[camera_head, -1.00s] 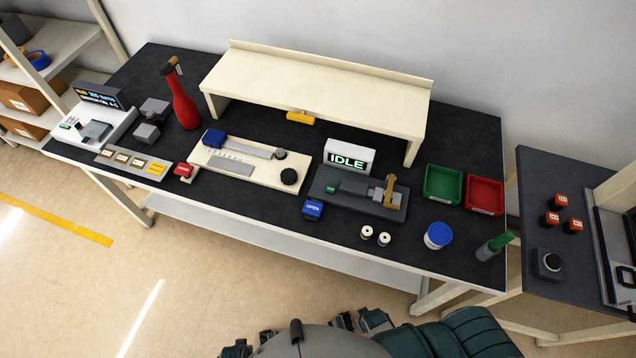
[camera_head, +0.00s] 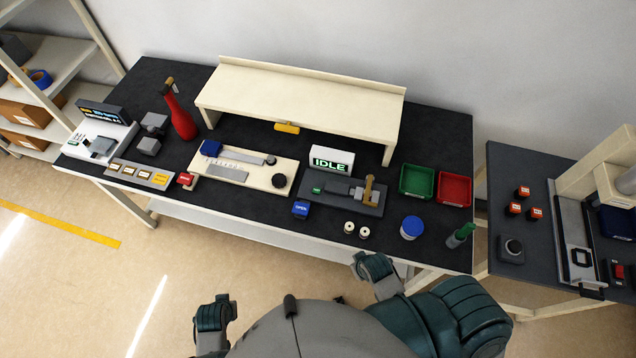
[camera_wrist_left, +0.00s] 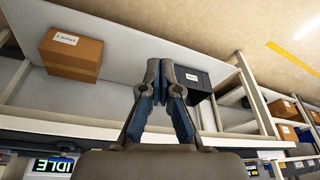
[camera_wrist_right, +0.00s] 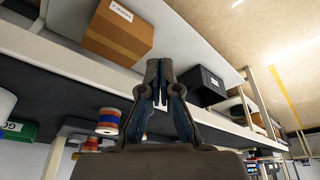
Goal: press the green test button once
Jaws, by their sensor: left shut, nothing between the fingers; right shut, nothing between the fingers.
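The test fixture (camera_head: 343,200) is a dark grey base on the black bench, in front of a lit sign reading IDLE (camera_head: 331,160). A small green part (camera_head: 317,189), which looks like the green test button, sits at its left side; its lettering is too small to read. My left gripper (camera_wrist_left: 160,70) is shut and empty, below bench height in front of the bench. My right gripper (camera_wrist_right: 158,70) is also shut and empty, in front of the bench. Both are well apart from the fixture. In the head view I see my arm links but cannot make out the fingertips.
A green bin (camera_head: 417,181) and a red bin (camera_head: 454,189) lie right of the fixture. A raised cream shelf (camera_head: 310,98) spans behind.

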